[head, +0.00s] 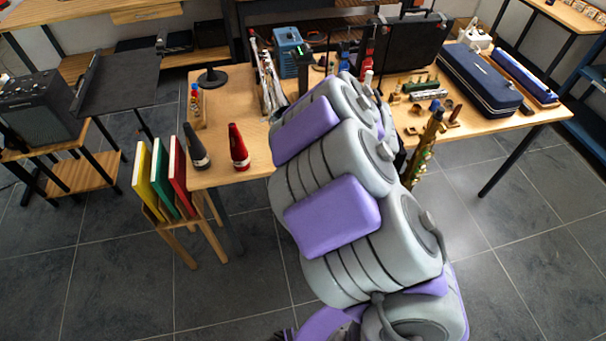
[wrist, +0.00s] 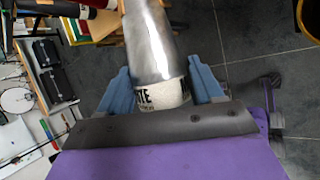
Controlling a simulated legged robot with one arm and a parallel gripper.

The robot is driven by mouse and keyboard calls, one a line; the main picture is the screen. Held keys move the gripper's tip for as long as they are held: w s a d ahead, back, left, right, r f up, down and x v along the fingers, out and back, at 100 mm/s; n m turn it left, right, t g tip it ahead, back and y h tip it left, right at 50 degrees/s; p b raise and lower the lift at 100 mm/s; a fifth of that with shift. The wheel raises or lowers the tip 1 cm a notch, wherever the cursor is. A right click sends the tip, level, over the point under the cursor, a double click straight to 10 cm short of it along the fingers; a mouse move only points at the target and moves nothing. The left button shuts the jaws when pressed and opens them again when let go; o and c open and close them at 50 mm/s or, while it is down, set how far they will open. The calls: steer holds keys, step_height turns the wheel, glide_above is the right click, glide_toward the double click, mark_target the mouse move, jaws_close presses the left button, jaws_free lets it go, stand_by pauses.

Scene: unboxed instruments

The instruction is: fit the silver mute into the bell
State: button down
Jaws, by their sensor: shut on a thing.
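The silver mute (wrist: 152,45) is a smooth metallic cone with a white lettered band at its near end. My gripper (wrist: 162,85) is shut on it, with one blue finger on each side of the band. The mute points up and away from the gripper in the wrist view. In the head view my arm hides the gripper and the mute. A brass instrument (head: 424,150) stands upright at the table's front edge, right of my arm; its bell is not clear. A curved gold-brown edge (wrist: 309,20) shows at the wrist view's upper right; I cannot tell whether it is a bell.
A dark cone (head: 196,147) and a red cone (head: 239,147) stand on the table's left end (head: 222,176). Coloured books (head: 161,178) stand in a wooden rack beside it. A blue case (head: 480,78) lies at the right. The floor in front is clear.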

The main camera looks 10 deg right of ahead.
steer(key=shift+w+d, duration=0.3)
steer(key=shift+d, duration=0.25)
steer(key=a, duration=0.2)
steer(key=w+a, duration=0.1)
steer(key=shift+a, duration=0.35)
steer(key=shift+w, duration=0.1)
steer(key=shift+w+d, duration=0.2)
steer(key=shift+d, duration=0.6)
steer(key=shift+w+d, duration=0.2)
steer(key=shift+d, duration=0.55)
steer(key=shift+w+a, duration=0.15)
steer(key=shift+a, duration=0.35)
steer(key=shift+w+a, duration=0.15)
steer(key=shift+a, duration=0.35)
steer(key=shift+w+a, duration=0.3)
steer(key=shift+a, duration=0.1)
steer(key=shift+w+d, duration=0.2)
steer(key=shift+d, duration=0.4)
steer(key=shift+w+d, duration=0.2)
steer(key=shift+d, duration=0.4)
steer(key=shift+w+a, duration=0.6)
steer(key=shift+a, duration=0.35)
steer(key=shift+w+d, duration=0.6)
steer(key=shift+d, duration=0.15)
steer(key=shift+w+a, duration=0.5)
steer(key=shift+a, duration=0.1)
steer(key=shift+w+d, duration=0.45)
steer(key=shift+w+a, duration=0.35)
steer(key=shift+w, duration=0.35)
